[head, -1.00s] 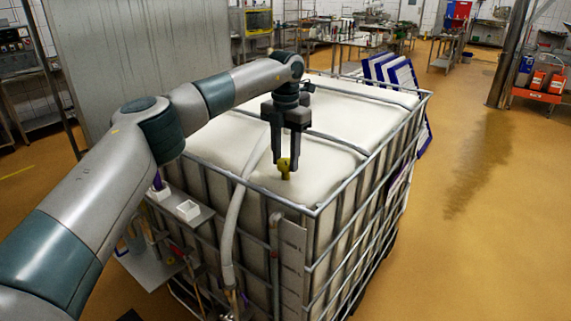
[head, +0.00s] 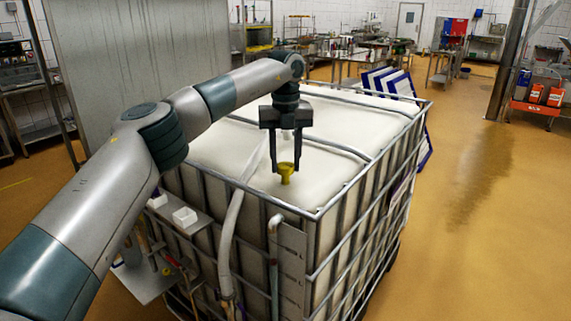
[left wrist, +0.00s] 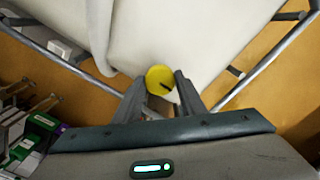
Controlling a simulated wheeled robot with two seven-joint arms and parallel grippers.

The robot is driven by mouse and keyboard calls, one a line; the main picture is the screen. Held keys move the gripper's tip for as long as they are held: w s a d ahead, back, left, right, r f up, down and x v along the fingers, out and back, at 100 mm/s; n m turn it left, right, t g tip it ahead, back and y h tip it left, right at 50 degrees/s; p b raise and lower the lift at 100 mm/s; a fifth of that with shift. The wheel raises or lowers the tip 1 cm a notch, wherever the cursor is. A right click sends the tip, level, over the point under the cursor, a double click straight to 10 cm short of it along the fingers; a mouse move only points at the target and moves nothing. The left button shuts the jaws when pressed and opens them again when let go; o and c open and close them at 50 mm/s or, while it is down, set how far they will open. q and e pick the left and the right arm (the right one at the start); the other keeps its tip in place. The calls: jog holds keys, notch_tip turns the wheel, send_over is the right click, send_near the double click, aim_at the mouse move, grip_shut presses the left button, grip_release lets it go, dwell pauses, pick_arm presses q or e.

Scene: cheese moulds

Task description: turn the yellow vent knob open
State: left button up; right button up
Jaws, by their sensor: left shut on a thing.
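The yellow vent knob (head: 286,176) stands on the white top of a caged tank (head: 330,165), near its front corner. My left gripper (head: 286,166) points straight down over it, with one finger on each side, shut on the knob. In the left wrist view the knob (left wrist: 159,76) shows as a yellow disc with a dark mark on its right side, between the two fingertips (left wrist: 160,82). The fingers hide part of its sides. My right gripper is not in view.
A metal cage with top rails (head: 348,184) surrounds the tank. A pale hose (head: 236,215) runs down its front left. A shelf with small white boxes (head: 184,216) is at the left. Blue-and-white panels (head: 398,84) lean behind.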

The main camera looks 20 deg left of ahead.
pick_arm(q)
jog(key=shift+r, duration=0.1)
dwell(0.4)
jog(key=o, duration=1.1)
jog(key=shift+c, duration=0.2)
jog(key=shift+r, duration=0.35)
notch_tip(320, 180, up, 8)
jog(key=b, duration=0.2)
notch_tip(320, 180, up, 8)
jog(key=p, duration=0.3)
send_over(286, 165)
jog(key=shift+w+a+r+p, duration=0.15)
jog(key=shift+r+p, duration=0.15)
jog(key=shift+p, duration=0.3)
